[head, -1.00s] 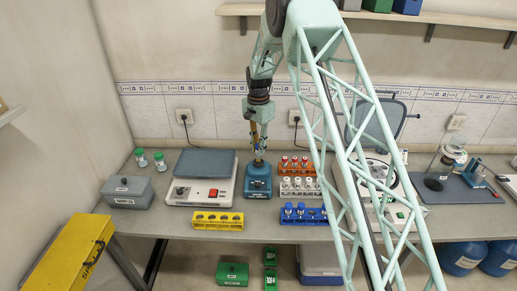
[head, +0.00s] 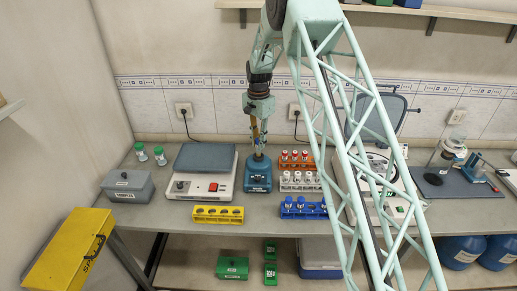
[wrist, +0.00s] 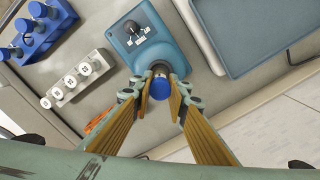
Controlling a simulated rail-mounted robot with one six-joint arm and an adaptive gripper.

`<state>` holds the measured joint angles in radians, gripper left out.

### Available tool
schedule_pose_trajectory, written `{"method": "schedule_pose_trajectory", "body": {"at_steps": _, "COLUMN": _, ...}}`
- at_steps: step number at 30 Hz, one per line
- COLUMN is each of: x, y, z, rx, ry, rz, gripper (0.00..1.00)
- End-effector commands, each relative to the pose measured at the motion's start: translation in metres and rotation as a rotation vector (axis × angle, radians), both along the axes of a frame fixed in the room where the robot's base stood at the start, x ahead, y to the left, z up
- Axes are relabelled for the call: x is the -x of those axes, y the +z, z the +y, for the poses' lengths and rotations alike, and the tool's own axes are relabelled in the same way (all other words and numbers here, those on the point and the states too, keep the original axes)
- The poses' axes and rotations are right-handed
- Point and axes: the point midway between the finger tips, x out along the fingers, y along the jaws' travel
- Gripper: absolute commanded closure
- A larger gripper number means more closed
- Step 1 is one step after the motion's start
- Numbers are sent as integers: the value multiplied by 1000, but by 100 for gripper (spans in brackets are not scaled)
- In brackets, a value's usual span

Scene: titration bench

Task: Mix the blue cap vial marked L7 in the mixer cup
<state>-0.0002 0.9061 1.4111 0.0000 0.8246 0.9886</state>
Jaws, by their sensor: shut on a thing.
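The blue mixer (head: 257,176) stands on the bench right of the scale; it also shows in the wrist view (wrist: 138,35) with its dial. Its dark cup (wrist: 160,68) is at the edge nearest my gripper. My gripper (wrist: 160,88) points down over the mixer, shut on a blue cap vial (wrist: 160,87). The cap shows between the fingertips, in line with the cup. The vial's body is hidden below the cap, so I cannot tell how deep it sits in the cup. The L7 mark is not readable.
A blue rack (head: 304,211) with blue cap vials, a white rack (head: 300,186) and an orange-red rack (head: 297,164) stand right of the mixer. A yellow rack (head: 217,221) is in front, and a scale with a grey plate (head: 206,157) stands close on the left.

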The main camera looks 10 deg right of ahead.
Motion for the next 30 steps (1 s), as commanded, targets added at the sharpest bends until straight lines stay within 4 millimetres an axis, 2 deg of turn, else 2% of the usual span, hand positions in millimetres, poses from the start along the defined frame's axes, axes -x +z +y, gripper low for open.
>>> {"method": "schedule_pose_trajectory", "body": {"at_steps": 30, "x": 0, "y": -9, "z": 0, "rx": 0, "ry": 0, "rz": 0, "gripper": 94}}
